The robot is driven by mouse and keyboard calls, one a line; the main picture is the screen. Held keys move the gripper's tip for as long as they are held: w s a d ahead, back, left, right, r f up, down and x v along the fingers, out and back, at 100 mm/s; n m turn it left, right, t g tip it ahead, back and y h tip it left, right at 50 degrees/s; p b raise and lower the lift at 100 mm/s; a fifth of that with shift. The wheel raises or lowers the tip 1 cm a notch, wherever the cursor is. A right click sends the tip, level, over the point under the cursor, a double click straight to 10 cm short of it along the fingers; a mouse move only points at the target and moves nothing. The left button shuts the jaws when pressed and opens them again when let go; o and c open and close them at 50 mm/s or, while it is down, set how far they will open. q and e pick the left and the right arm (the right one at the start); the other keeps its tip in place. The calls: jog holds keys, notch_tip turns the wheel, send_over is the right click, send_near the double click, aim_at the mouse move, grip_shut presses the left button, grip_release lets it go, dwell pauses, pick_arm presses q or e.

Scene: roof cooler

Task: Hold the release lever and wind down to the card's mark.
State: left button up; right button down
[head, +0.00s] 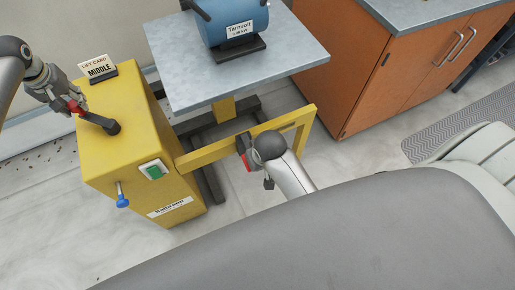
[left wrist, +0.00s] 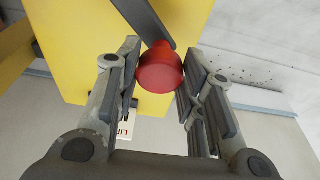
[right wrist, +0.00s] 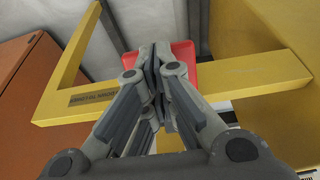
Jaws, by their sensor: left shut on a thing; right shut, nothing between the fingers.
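A yellow lift column (head: 140,118) carries a dark lever arm (head: 99,121) on its top, ending in a red knob. My left gripper (head: 68,103) is shut on the red knob (left wrist: 160,70), which shows between its fingers in the left wrist view. The card (head: 98,67) on the column reads "LIFT CARD MIDDLE". My right gripper (head: 245,150) is shut and empty beside the yellow frame bar (head: 215,151). In the right wrist view a red piece (right wrist: 184,55) shows behind its fingertips, partly hidden; whether they touch cannot be told.
A blue motor (head: 232,20) labelled "Tarnvolt" stands on the grey lift platform (head: 185,85). The column's front has a green switch (head: 154,171) and a blue-tipped lever (head: 123,200). An orange cabinet (head: 365,60) stands right of the platform. A grey seat-like surface (head: 340,240) fills the foreground.

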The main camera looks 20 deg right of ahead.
pick_arm(q)
jog(key=shift+w+d, duration=0.65)
jog(key=shift+d, duration=0.2)
jog(key=shift+c, duration=0.4)
jog(key=shift+w+d, duration=0.25)
jog(key=shift+d, duration=0.25)
jog(key=shift+w+d, duration=0.2)
jog(key=shift+d, duration=0.3)
jog(key=shift+d, duration=0.1)
jog(key=shift+w+d, duration=0.25)
jog(key=shift+d, duration=0.6)
